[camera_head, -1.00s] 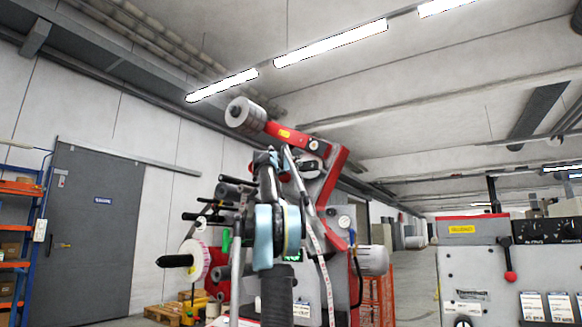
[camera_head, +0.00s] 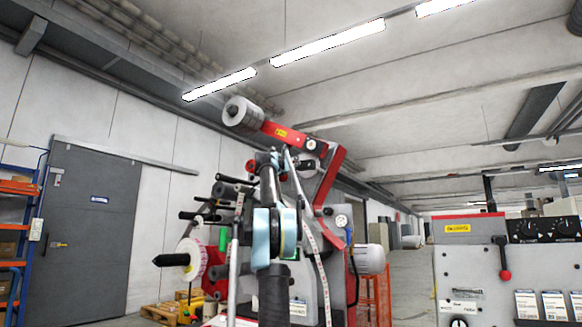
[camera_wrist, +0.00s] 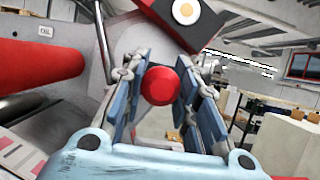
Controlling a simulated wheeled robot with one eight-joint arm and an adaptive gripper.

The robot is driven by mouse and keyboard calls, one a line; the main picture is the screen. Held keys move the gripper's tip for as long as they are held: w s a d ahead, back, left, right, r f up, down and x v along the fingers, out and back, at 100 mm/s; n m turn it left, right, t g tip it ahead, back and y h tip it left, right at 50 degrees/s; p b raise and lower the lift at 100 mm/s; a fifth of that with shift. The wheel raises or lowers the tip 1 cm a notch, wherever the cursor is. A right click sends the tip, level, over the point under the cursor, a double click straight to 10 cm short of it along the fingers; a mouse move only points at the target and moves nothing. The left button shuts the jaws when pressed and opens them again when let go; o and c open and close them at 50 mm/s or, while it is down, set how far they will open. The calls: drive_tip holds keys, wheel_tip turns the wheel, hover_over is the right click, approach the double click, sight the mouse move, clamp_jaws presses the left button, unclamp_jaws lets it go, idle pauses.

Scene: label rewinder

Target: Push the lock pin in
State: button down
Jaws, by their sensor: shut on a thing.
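A red round knob (camera_wrist: 160,85), seemingly the head of the lock pin, sits between the two fingers of my gripper (camera_wrist: 160,72) in the wrist view. The blue-grey finger pads stand on either side of it, and the gripper is shut on it. The pin's shaft is hidden behind the knob, so I cannot tell how deep it sits. In the head view my gripper (camera_head: 267,158) is at the upper part of the red and grey label rewinder (camera_head: 326,185), and my arm covers part of the machine.
A grey roll (camera_head: 238,112) sits on the rewinder's red upper arm. A white label strip (camera_head: 308,225) runs down the machine. A grey control cabinet (camera_head: 468,270) with a red-knobbed lever stands at the right. A dark door (camera_head: 85,235) is at the left.

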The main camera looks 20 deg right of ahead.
drive_tip(key=c, duration=1.6)
unclamp_jaws()
drive_tip(key=shift+w+f, duration=0.1)
drive_tip(key=shift+w, duration=0.05)
drive_tip(key=o, duration=0.4)
drive_tip(key=shift+w+f, duration=0.1)
drive_tip(key=shift+w, duration=0.05)
drive_tip(key=shift+s+a, duration=0.1)
drive_tip(key=shift+s, duration=0.1)
drive_tip(key=shift+s+a, duration=0.15)
drive_tip(key=shift+a, duration=0.05)
drive_tip(key=v, duration=1.1)
drive_tip(key=shift+a+f, duration=0.15)
drive_tip(key=shift+f, duration=0.05)
